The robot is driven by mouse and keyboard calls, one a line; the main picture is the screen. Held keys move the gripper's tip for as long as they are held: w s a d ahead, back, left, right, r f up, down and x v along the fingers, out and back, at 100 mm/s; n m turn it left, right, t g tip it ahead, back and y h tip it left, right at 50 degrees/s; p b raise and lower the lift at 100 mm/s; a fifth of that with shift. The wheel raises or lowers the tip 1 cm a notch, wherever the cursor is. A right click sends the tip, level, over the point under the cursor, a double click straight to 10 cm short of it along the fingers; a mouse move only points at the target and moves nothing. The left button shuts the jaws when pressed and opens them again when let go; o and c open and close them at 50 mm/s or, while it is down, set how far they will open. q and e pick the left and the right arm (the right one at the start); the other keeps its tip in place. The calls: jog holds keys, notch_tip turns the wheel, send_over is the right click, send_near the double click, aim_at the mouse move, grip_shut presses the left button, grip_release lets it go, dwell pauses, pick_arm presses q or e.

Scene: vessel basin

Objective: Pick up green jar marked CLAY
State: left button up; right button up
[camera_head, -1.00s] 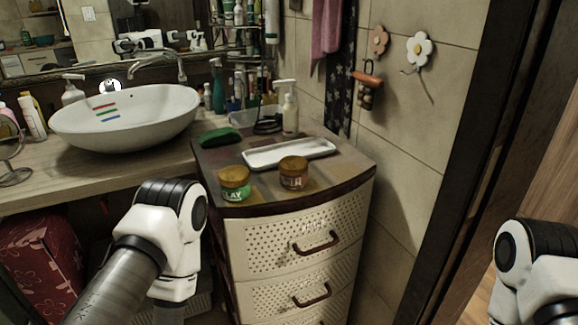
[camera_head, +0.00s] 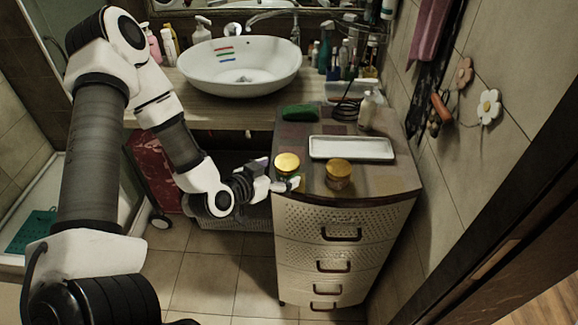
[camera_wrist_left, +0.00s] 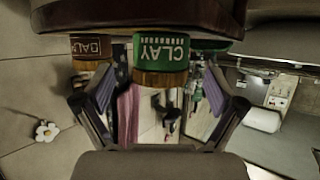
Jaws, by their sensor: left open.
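The green jar marked CLAY (camera_head: 287,166) stands near the front left corner of the cabinet top, with its gold-brown lid showing in the head view. In the left wrist view, which is upside down, its green CLAY label (camera_wrist_left: 162,52) faces the camera. My left gripper (camera_head: 280,184) is at the cabinet's front left edge, right by the jar. In the left wrist view the fingers of the left gripper (camera_wrist_left: 158,93) are spread, with the jar centred ahead between them. I cannot tell whether they touch it. My right gripper is not in view.
A second, brown-labelled jar (camera_head: 338,173) stands just right of the green one; it also shows in the wrist view (camera_wrist_left: 90,48). Behind are a white tray (camera_head: 351,148), a green sponge (camera_head: 299,112) and a pump bottle (camera_head: 367,110). A basin (camera_head: 240,68) is at the back.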

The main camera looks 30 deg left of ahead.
aim_at(280, 171)
pick_arm(q)
jog(key=x, duration=0.3)
jog(key=shift+w+p, duration=0.3)
jog(key=shift+p, duration=0.05)
jog(key=shift+w+f, duration=0.1)
jog(key=shift+w, duration=0.05)
jog(key=c, duration=1.4)
